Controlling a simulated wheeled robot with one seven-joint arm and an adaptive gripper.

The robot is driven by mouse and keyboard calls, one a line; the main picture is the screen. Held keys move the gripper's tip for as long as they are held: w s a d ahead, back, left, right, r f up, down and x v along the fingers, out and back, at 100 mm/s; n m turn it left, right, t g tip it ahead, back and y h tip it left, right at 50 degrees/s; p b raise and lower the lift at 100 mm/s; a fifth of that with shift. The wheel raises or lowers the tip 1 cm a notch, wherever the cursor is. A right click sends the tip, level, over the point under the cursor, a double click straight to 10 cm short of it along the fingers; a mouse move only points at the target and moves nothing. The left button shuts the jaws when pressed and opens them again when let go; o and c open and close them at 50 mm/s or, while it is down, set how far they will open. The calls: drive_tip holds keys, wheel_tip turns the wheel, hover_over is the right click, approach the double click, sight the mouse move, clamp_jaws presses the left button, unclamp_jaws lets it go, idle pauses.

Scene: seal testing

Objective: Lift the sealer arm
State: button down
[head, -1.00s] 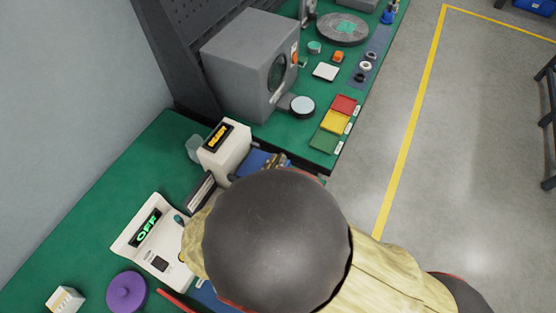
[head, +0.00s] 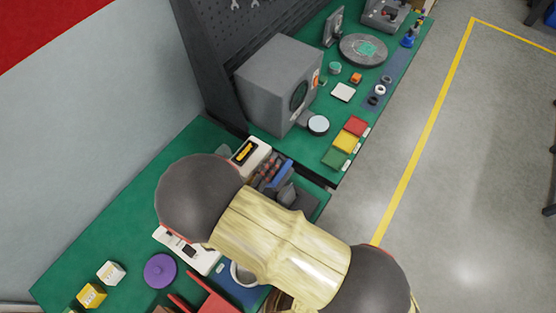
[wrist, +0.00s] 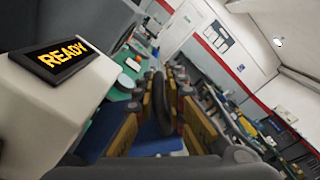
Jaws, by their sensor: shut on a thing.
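A white unit with a lit READY display (head: 247,150) stands on the green bench in the head view. The display also shows large at the left of the wrist view (wrist: 63,60). My gripper (wrist: 160,98) shows its two yellow-padded fingers there, closed around a dark upright piece (wrist: 161,104), which appears to be the sealer arm's handle. In the head view my gripper (head: 274,176) is small beside the READY unit, partly hidden by my arm.
A grey box machine (head: 278,80) stands behind the READY unit. Red, yellow and green trays (head: 345,141) lie at the bench's right edge. A purple round lid (head: 160,270) and small boxes (head: 92,295) lie at the front left. The floor at right is open.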

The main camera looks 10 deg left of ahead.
sight(254, 160)
drive_tip(key=a+n, duration=0.1)
drive_tip(key=a+p, duration=0.1)
drive_tip(key=w+a+n+p, duration=0.1)
drive_tip(key=shift+r+n, duration=0.3)
drive_tip(key=shift+w+a+f+n+p, duration=0.2)
drive_tip(key=shift+a+n+p, duration=0.15)
drive_tip(key=shift+a+n, duration=0.15)
drive_tip(key=shift+w+a+f+n+p, duration=0.1)
drive_tip(key=shift+w+a+n+p, duration=0.1)
drive_tip(key=shift+a+n+p, duration=0.25)
drive_tip(key=shift+w+a+f, duration=0.1)
drive_tip(key=shift+w+a, duration=0.1)
drive_tip(key=shift+a, duration=0.15)
drive_tip(key=shift+a+f, duration=0.1)
drive_tip(key=shift+f, duration=0.1)
drive_tip(key=c, duration=2)
unclamp_jaws()
drive_tip(key=shift+a, duration=0.15)
drive_tip(key=shift+c, duration=0.2)
drive_tip(key=shift+o, duration=0.8)
